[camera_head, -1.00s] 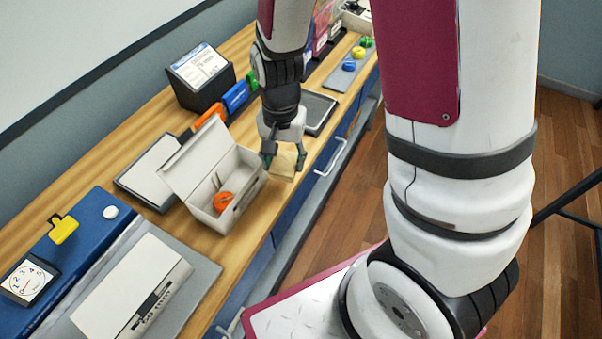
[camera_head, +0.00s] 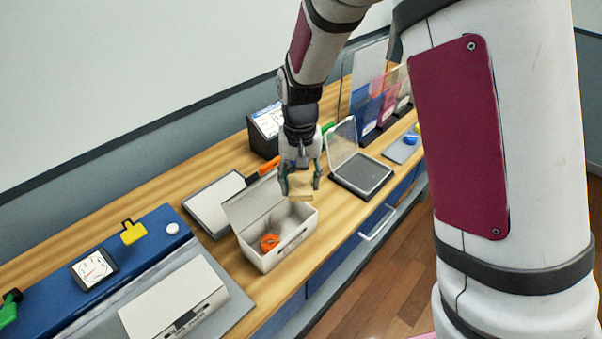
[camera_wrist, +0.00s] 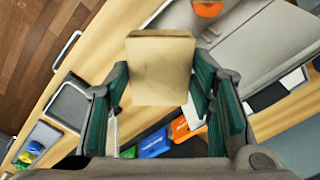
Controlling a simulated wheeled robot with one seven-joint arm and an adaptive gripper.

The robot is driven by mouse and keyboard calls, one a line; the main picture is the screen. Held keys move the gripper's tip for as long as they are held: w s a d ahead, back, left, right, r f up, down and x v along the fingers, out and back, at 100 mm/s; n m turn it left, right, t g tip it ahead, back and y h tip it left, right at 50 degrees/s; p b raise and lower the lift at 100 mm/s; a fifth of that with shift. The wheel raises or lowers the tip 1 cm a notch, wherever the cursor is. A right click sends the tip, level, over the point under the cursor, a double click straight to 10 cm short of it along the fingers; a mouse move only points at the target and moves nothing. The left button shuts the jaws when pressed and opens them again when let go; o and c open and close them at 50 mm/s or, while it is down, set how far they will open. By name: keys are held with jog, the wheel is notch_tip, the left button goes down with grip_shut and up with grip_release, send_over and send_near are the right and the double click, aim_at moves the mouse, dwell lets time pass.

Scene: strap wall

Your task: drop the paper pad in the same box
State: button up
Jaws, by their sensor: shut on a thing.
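The tan paper pad (camera_head: 301,188) is held between the two fingers of my gripper (camera_head: 302,178), which is shut on it. In the head view the pad is over the right end of the open white box (camera_head: 272,251), above its rim. An orange object (camera_head: 269,242) lies inside the box at the left. In the wrist view the pad (camera_wrist: 160,68) is between the green-padded fingers (camera_wrist: 160,95), and the box (camera_wrist: 255,40) is at the upper right with the orange object (camera_wrist: 207,8) at the top edge.
A clear-lidded black tray (camera_head: 362,175) stands right of the box. A flat grey panel (camera_head: 212,202) lies to its left, and a black display stand (camera_head: 266,130) behind. A closed white case (camera_head: 175,300) lies at the front left. Coloured dividers (camera_head: 375,105) stand at the far right.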

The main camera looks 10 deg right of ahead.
aim_at(300, 183)
jog(key=shift+f+b, duration=0.35)
jog(key=shift+f, duration=1)
jog(key=o, duration=0.8)
jog(key=shift+o, duration=0.2)
notch_tip(300, 183, up, 12)
jog(key=shift+f, duration=0.25)
jog(key=shift+r, duration=0.25)
